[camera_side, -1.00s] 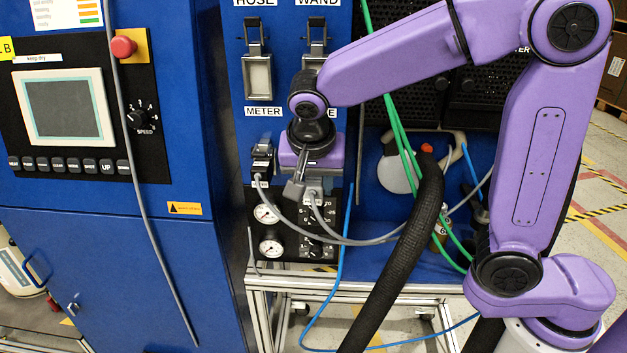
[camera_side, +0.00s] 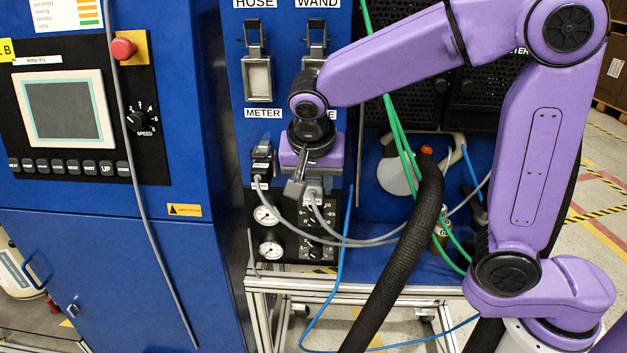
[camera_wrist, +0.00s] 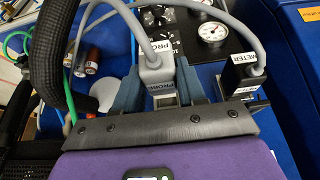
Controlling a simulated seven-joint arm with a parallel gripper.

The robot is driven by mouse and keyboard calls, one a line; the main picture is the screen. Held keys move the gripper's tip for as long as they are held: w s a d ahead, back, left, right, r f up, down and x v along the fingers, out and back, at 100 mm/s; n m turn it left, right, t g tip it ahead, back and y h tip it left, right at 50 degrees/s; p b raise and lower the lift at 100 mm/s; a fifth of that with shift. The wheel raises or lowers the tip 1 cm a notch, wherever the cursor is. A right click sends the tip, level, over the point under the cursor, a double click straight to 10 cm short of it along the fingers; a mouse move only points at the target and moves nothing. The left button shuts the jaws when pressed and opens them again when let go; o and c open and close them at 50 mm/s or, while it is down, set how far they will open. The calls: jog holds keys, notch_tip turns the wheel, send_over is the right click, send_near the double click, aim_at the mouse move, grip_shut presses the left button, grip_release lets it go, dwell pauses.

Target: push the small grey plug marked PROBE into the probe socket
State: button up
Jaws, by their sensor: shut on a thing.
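The small grey plug marked PROBE (camera_wrist: 155,72) sits between my gripper's two fingers in the wrist view, with its grey cable rising from its back. My gripper (camera_wrist: 158,85) is shut on it. In the side view my gripper (camera_side: 303,188) is at the blue panel, below the METER label, and the plug (camera_side: 314,197) shows partly at its fingers. The probe socket is hidden behind my gripper and wrist. A pale metal piece shows just below the plug in the wrist view. I cannot tell whether the plug is in the socket.
The dark plug marked METER (camera_wrist: 244,76) stands close beside, with its own grey cable; it also shows in the side view (camera_side: 261,170). The gauge panel (camera_side: 268,229) lies just below. A thick black hose (camera_side: 400,260) and green cables (camera_side: 403,140) hang to the right.

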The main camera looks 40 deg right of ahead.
aim_at(314, 179)
jog(key=shift+w+d, duration=1.4)
dwell(2.0)
jog(key=o, duration=1.2)
jog(key=shift+o, duration=0.2)
jog(key=shift+v, duration=4.5)
jog(key=shift+s, duration=0.1)
jog(key=shift+f, duration=0.1)
